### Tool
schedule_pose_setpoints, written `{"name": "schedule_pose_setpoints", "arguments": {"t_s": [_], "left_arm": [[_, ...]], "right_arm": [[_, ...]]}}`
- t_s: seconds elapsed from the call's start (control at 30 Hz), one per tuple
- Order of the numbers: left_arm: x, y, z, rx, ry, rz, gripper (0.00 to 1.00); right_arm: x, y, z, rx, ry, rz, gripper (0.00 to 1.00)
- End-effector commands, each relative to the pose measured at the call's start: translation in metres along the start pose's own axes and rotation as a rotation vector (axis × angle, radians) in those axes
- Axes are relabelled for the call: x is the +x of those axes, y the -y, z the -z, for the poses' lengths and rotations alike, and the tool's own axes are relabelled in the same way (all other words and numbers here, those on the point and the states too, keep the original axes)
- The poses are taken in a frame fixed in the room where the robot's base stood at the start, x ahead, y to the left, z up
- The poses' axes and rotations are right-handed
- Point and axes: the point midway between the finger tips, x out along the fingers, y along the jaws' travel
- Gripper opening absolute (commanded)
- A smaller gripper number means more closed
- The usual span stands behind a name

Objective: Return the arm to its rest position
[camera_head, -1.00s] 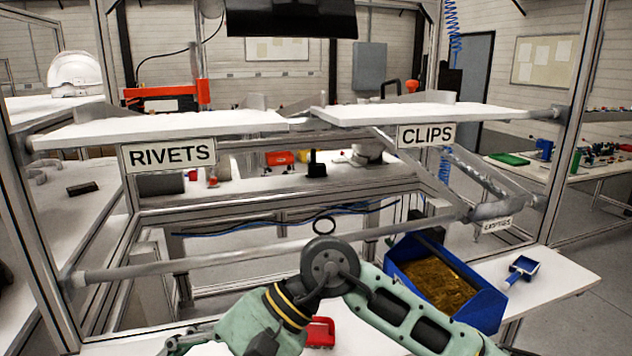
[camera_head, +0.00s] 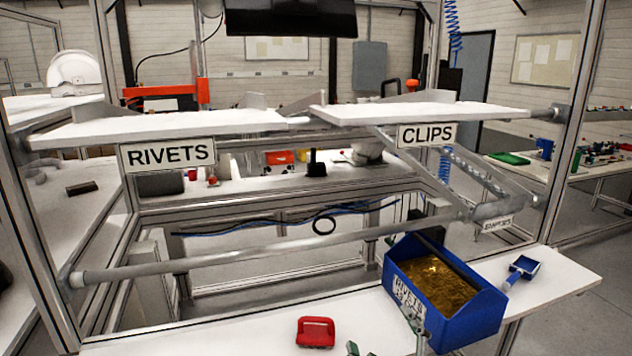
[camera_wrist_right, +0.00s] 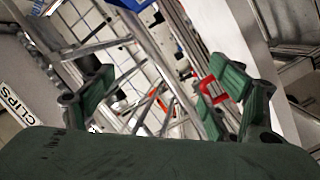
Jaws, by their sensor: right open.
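My right gripper (camera_wrist_right: 163,92) shows in the right wrist view with its two green fingers spread apart and nothing between them. In the head view only small grey-green parts (camera_head: 417,325), apparently of that gripper, show at the bottom edge. They are in front of the blue bin (camera_head: 478,313) labelled RIVETS, which holds a heap of brass-coloured pieces (camera_head: 437,284). I cannot tell whether they touch the bin. The rest of the right arm is out of the head view. My left gripper is not in view.
A red handled object (camera_head: 316,332) lies on the white worktop (camera_head: 230,330), left of the bin. A blue scoop (camera_head: 522,266) lies right of it. Metal rails and shelves labelled RIVETS (camera_head: 170,154) and CLIPS (camera_head: 427,135) stand behind.

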Motion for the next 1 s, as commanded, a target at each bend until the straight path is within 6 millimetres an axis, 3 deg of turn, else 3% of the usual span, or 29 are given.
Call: {"name": "schedule_pose_setpoints", "arguments": {"t_s": [0.03,0.1,0.2,0.3,0.5,0.7,0.8,1.0], "left_arm": [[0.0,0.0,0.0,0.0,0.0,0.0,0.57],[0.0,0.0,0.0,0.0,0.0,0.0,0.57],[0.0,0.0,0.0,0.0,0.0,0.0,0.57],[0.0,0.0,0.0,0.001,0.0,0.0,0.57],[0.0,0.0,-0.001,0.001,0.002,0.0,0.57],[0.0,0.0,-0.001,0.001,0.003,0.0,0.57],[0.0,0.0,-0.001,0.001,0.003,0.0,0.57],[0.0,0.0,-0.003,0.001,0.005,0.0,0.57]], "right_arm": [[-0.014,0.019,-0.034,0.085,0.108,0.068,0.81],[-0.038,0.044,-0.075,0.2,0.256,0.154,0.81],[-0.08,0.079,-0.123,0.343,0.458,0.262,0.81],[-0.123,0.106,-0.156,0.454,0.631,0.346,0.81],[-0.2,0.141,-0.191,0.599,0.897,0.46,0.81],[-0.27,0.162,-0.207,0.695,1.123,0.543,0.81],[-0.254,0.184,-0.225,0.687,1.119,0.545,0.81],[-0.242,0.229,-0.263,0.68,1.137,0.56,0.81]]}}
